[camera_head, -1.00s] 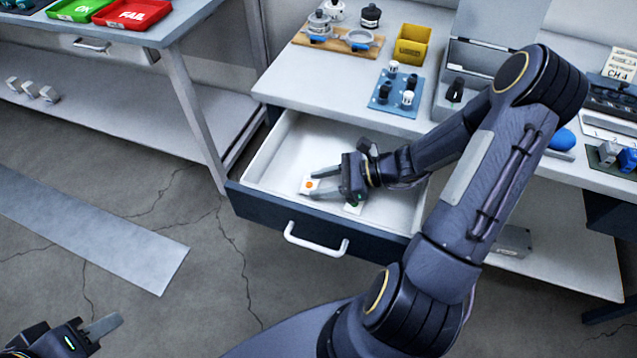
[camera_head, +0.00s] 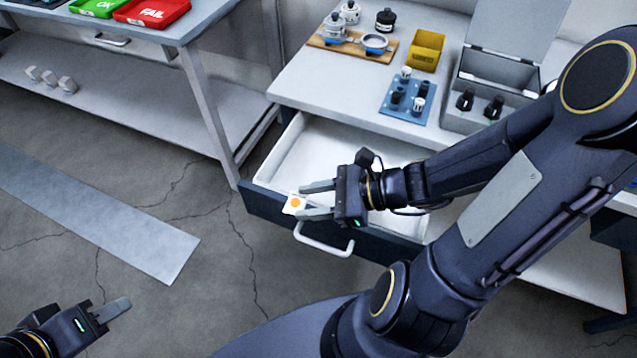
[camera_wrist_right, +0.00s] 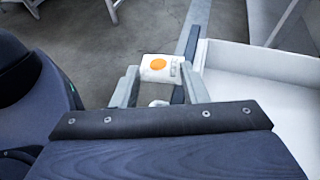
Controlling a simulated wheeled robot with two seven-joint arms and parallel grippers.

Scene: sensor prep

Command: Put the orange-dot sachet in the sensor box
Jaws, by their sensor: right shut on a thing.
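The orange-dot sachet (camera_head: 295,204) is a small white packet with an orange dot. My right gripper (camera_head: 306,200) is shut on it and holds it above the front edge of the open drawer (camera_head: 286,150). The right wrist view shows the sachet (camera_wrist_right: 158,67) between the two fingertips of the right gripper (camera_wrist_right: 160,80). The sensor box (camera_head: 490,80) is a grey box with its lid raised on the bench at the back right; black-knobbed parts stand in its front section. My left gripper (camera_head: 110,308) is at the bottom left, away from everything; its finger spread is unclear.
On the bench are a blue board with several knobs (camera_head: 408,98), a yellow bin (camera_head: 426,50) and a wooden board with metal parts (camera_head: 350,44). Red (camera_head: 152,12) and green trays stand on the left table. The drawer handle (camera_head: 324,243) juts out below my right gripper.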

